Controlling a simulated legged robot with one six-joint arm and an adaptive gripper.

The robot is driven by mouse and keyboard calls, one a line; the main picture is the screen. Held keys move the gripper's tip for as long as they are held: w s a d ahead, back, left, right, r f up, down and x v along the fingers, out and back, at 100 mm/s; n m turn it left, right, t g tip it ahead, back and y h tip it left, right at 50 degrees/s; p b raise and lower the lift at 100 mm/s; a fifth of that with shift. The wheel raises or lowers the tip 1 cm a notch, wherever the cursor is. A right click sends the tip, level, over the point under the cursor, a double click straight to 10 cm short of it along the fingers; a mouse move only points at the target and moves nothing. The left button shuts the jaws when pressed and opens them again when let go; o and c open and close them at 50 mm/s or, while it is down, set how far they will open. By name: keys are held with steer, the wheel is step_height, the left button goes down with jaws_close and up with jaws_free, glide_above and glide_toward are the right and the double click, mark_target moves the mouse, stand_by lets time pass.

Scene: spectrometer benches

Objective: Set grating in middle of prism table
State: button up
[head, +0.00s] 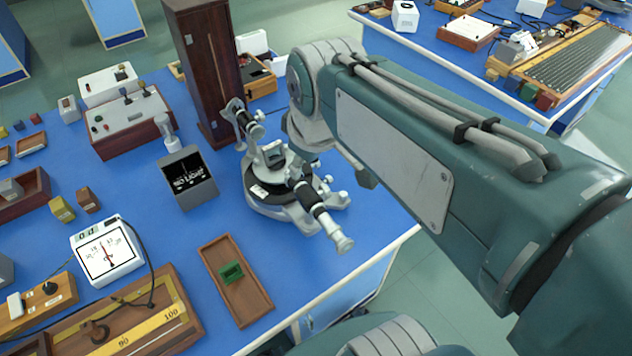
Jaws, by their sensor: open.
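The grating, a small green framed piece (232,272), sits in a shallow brown wooden tray (250,303) near the bench's front edge. The spectrometer (262,196) stands behind and to the right of it, with a black round base. Its small prism table (269,150) is at the centre, between the two telescope tubes; a dark piece shows there, too small to make out. My arm crosses the right half of the view. Only a small part of my gripper (364,179) shows under the arm, right of the spectrometer and apart from the grating; its fingertips are mostly hidden.
A black open-topped box (187,178) stands left of the spectrometer. A tall dark wooden cabinet (207,70) rises behind. A white meter (107,250) and a wooden board with a yellow scale (140,325) lie left of the tray. Blue bench top is clear around the tray.

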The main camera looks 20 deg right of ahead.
steer(key=s+f+m+t, duration=0.1)
steer(key=s+f+m, duration=0.1)
steer(key=s+m, duration=0.3)
steer(key=shift+s+f+m+t, duration=0.3)
steer(key=shift+s+f+m, duration=0.1)
steer(key=shift+s, duration=0.35)
